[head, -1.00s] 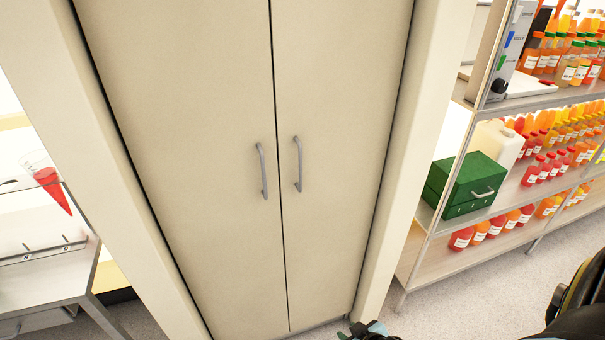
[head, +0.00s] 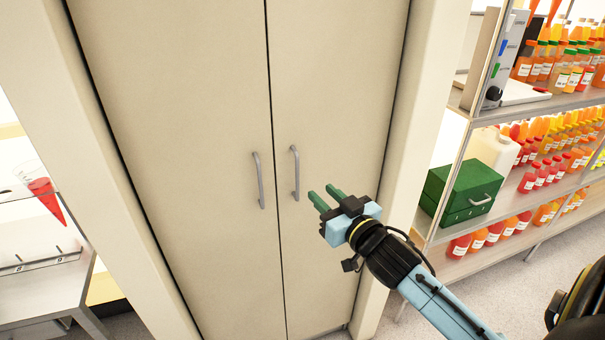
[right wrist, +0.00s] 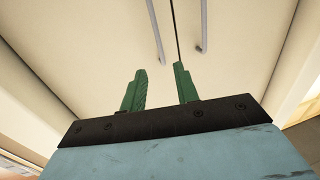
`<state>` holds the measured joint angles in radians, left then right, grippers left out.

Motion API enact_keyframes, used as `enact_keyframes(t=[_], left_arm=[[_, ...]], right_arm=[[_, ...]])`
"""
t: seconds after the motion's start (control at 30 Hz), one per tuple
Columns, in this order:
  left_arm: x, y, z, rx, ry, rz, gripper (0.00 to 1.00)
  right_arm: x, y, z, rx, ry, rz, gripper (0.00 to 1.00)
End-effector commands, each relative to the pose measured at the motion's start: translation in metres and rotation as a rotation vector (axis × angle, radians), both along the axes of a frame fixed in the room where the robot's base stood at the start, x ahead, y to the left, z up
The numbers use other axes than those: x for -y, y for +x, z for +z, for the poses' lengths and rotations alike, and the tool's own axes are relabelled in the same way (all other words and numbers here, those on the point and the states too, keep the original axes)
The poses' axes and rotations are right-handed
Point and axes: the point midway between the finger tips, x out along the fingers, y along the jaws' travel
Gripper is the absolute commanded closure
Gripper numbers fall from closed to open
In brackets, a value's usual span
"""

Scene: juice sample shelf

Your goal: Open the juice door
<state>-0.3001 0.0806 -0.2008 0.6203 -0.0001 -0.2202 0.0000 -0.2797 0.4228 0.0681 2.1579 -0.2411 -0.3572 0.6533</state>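A tall cream cabinet has a left door (head: 180,130) and a right door (head: 335,110), both closed, with a narrow dark seam between them. The left door has a grey bar handle (head: 258,180) and the right door has a matching handle (head: 295,173). My right gripper (head: 324,197), with green fingers, is open and empty, a little right of and below the right handle, not touching it. In the right wrist view the open fingers (right wrist: 160,88) point toward the doors, with the right handle (right wrist: 204,28) beyond them. My left gripper is out of view.
A metal shelf (head: 470,262) at the right holds juice bottles, a green drawer box (head: 462,190) and a white jug (head: 494,148). At the left a bench (head: 45,300) stands by a red-filled cone (head: 45,195). The cabinet front is clear.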

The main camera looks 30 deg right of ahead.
Motion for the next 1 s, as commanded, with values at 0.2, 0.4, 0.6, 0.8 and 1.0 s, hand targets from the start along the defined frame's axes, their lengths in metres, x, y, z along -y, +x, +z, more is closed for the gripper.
enact_keyframes(t=[0.2, 0.4, 0.6, 0.8, 1.0], left_arm=[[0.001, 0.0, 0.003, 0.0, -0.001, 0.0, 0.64], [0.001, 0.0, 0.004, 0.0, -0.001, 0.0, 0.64], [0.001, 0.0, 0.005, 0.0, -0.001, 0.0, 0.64], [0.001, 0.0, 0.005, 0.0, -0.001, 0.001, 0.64], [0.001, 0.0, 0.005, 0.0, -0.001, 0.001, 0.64]], right_arm=[[0.002, 0.043, 0.002, 0.002, -0.003, 0.0, 0.69], [0.003, 0.074, 0.001, 0.001, -0.001, -0.001, 0.69], [0.004, 0.092, 0.0, -0.001, -0.001, -0.001, 0.69], [0.004, 0.096, -0.001, -0.002, -0.001, 0.0, 0.69], [0.004, 0.096, -0.001, -0.001, -0.001, 0.0, 0.73]])
